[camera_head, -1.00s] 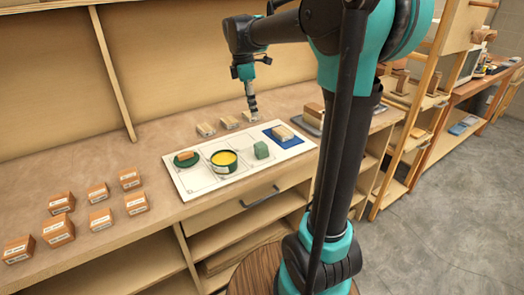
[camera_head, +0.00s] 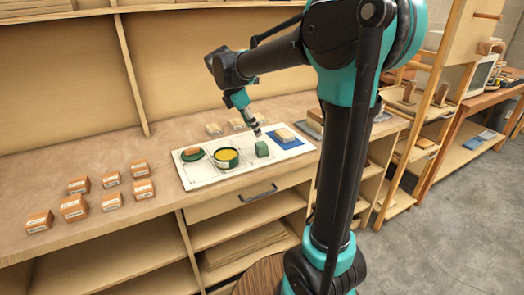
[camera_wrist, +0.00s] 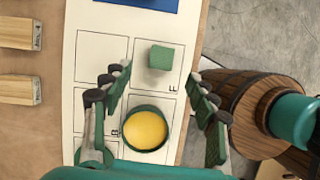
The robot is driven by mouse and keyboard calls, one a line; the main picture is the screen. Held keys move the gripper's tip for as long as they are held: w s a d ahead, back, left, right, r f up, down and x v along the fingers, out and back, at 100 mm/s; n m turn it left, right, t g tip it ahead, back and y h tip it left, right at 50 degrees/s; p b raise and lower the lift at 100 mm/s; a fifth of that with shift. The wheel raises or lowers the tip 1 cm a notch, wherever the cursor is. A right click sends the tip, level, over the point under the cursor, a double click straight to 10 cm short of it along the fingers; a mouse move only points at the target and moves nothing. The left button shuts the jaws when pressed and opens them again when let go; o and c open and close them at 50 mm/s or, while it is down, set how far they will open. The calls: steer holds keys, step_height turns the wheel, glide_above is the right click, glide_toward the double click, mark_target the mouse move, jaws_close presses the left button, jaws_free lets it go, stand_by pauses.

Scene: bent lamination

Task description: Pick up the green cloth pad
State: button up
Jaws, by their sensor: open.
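The green cloth pad (camera_head: 262,149) is a small green block on the white marked board (camera_head: 205,181), between the yellow-filled tin and the blue mat. In the wrist view the green pad (camera_wrist: 161,57) lies in a marked rectangle, ahead of and between my fingers. My gripper (camera_head: 257,131) is just above the pad in the head view, pointing down at a tilt. In the wrist view my gripper (camera_wrist: 160,72) is open and empty, with one finger on each side. The fingers do not touch the pad.
A green tin of yellow stuff (camera_head: 226,157) stands beside the pad. A blue mat (camera_head: 284,139) with a block on it lies on the other side. Several wooden blocks (camera_head: 112,179) sit at the left. A wooden barrel (camera_wrist: 255,105) stands beyond the bench edge.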

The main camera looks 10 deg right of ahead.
mark_target(261, 144)
steer(key=x, duration=0.9)
steer(key=shift+s+f, duration=0.25)
steer(key=shift+f, duration=0.1)
steer(key=shift+c, duration=0.2)
steer(key=c, duration=1)
steer(key=shift+c, duration=0.2)
steer(key=shift+r, duration=0.1)
step_height(261, 144, up, 20)
